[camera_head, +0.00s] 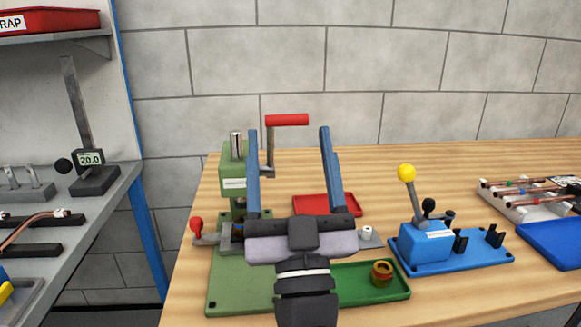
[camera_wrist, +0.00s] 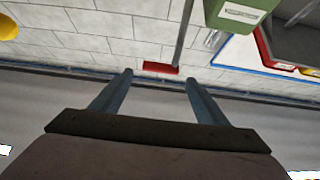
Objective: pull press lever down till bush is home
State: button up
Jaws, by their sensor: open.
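The green press (camera_head: 232,170) stands on a green base plate at the left of the wooden bench. Its lever has a grey arm and a red crossbar handle (camera_head: 287,120), raised above the press. The handle also shows in the wrist view (camera_wrist: 160,68), between the fingertips in the picture. My gripper (camera_head: 289,129) is open and empty, its two blue fingers either side of the handle in both views. I cannot tell how far the handle lies beyond the fingertips. My gripper partly hides the press's lower working area, and I cannot make out a bush there.
A green tray (camera_head: 345,291) holds a brown ring-shaped part (camera_head: 381,270). A red tray (camera_head: 312,204) lies behind my gripper. A blue fixture (camera_head: 425,245) with a yellow-knobbed lever stands to the right. A red-knobbed clamp (camera_head: 196,224) projects left from the press.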

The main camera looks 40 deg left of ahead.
jog(key=shift+r+p, duration=0.35)
jog(key=shift+r, duration=2.65)
